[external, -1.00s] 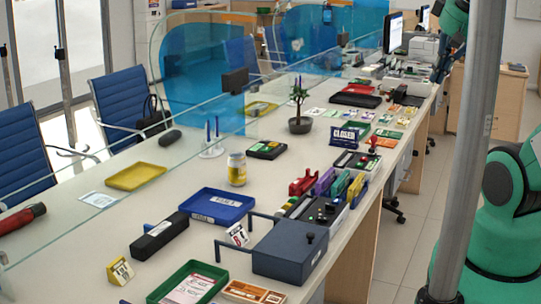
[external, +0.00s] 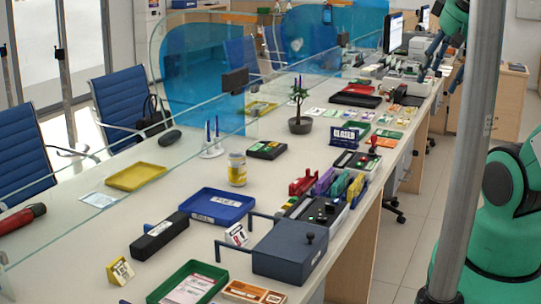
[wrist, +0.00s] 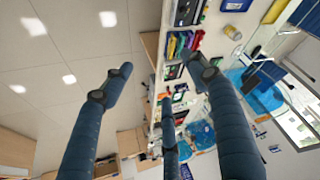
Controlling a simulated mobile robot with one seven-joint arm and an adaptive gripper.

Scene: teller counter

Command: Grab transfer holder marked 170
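A row of upright coloured holders stands on the counter in the external view: a red one (external: 303,185), a purple one (external: 324,181), a yellow one (external: 356,187) and a green one (external: 341,184). They show small in the wrist view (wrist: 184,44). I cannot read the number 170 on any of them. My gripper (wrist: 162,82) has dark blue-grey fingers spread wide, with nothing between them.
The counter (external: 160,205) carries a blue tray (external: 217,206), a dark box (external: 289,252), a black-topped device (external: 316,209), a jar (external: 237,169) and a potted plant (external: 300,123). A glass screen (external: 75,225) runs along it. A grey pole (external: 468,150) stands in front.

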